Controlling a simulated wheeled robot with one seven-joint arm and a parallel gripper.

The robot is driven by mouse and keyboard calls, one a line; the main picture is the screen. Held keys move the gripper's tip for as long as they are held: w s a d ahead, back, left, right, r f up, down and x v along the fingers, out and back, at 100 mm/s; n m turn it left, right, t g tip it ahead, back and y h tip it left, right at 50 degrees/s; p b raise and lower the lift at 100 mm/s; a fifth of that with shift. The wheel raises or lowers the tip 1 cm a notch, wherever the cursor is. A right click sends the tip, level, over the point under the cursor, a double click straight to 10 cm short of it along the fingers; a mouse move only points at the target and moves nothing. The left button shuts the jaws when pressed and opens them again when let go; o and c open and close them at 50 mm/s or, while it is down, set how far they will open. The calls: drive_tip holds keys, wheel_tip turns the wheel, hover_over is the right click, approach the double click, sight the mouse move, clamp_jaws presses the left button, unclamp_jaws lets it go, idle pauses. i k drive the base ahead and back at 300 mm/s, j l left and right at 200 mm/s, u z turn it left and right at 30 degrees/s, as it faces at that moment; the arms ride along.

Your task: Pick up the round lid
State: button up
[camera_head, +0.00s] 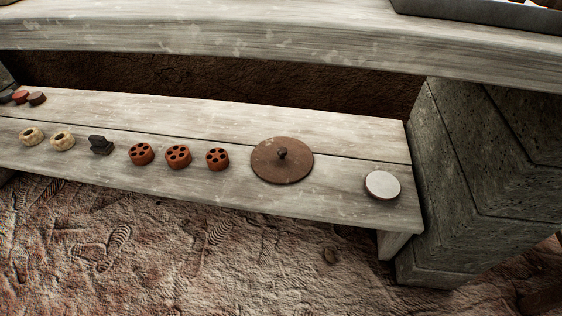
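A round brown lid (268,164) with a small dark knob in its middle lies flat on a low whitish wooden bench, right of the bench's middle. Its surface looks rusty and speckled. Nothing covers it. My gripper is not in view.
The low bench (335,197) also holds a white disc (382,185) right of the lid, and several red perforated pieces (217,159), a dark block (101,145) and pale rings (62,140) to its left. A wooden tabletop (230,35) overhangs behind; a stone pillar (480,180) stands right.

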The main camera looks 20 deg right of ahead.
sight(277, 160)
drive_tip(key=i+j+u, duration=0.25)
drive_tip(key=i, duration=0.2)
drive_tip(key=i+j+u, duration=0.25)
drive_tip(key=i, duration=0.25)
drive_tip(key=i+u, duration=0.2)
drive_tip(key=i, duration=0.3)
